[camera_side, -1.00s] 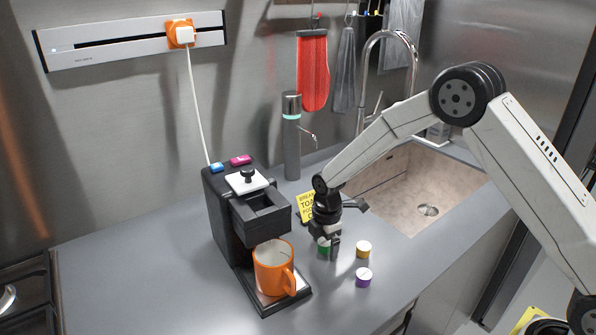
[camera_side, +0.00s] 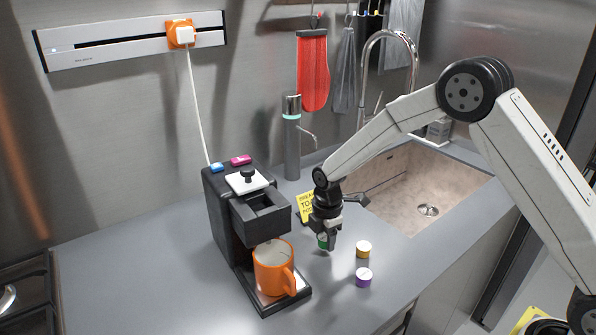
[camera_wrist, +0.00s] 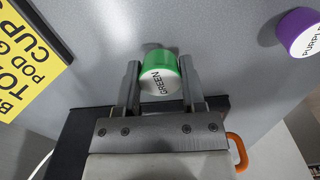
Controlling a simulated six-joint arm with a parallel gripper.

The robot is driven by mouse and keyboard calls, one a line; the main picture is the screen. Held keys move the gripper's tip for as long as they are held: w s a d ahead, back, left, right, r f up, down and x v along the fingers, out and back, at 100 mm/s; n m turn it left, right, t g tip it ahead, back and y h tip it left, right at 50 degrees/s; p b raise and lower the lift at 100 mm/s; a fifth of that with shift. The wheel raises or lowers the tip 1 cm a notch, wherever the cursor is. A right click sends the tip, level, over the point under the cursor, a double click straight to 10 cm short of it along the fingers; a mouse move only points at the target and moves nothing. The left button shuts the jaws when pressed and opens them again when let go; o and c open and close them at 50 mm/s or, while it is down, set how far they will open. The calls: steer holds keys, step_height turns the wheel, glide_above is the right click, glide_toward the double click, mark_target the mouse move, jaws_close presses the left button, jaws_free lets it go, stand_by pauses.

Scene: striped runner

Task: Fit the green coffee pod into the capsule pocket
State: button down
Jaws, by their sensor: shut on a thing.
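The green coffee pod (camera_wrist: 160,72) is between the two fingers of my gripper (camera_wrist: 160,85) in the wrist view, its white lid marked GREEN facing the camera. In the side view the green pod (camera_side: 322,241) shows under my gripper (camera_side: 328,238), a little above the counter. My gripper is shut on it. The black coffee machine (camera_side: 222,215) stands to the left of my gripper. An open rectangular recess (camera_side: 264,203) shows in the top of its protruding head; I take this as the capsule pocket. Its inside is too dark to make out.
An orange mug (camera_side: 272,268) stands on the machine's base. A yellow-brown pod (camera_side: 363,250) and a purple pod (camera_side: 364,278) stand right of my gripper; the purple one shows in the wrist view (camera_wrist: 298,32). A yellow sign (camera_side: 305,207) stands behind my gripper. The front counter is clear.

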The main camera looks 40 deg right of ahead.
steer(key=s+r, duration=1.1)
steer(key=s, duration=0.3)
steer(key=shift+d+r, duration=0.2)
steer(key=shift+d, duration=0.2)
steer(key=shift+w, duration=0.1)
stand_by(0.4)
steer(key=w+d+f+m, duration=0.2)
steer(key=w+f+m, duration=0.2)
steer(key=m, duration=1.2)
steer(key=shift+w+d+f+m, duration=0.2)
steer(key=shift+d+f+m, duration=0.15)
steer(key=shift+f, duration=0.3)
steer(key=shift+r, duration=0.15)
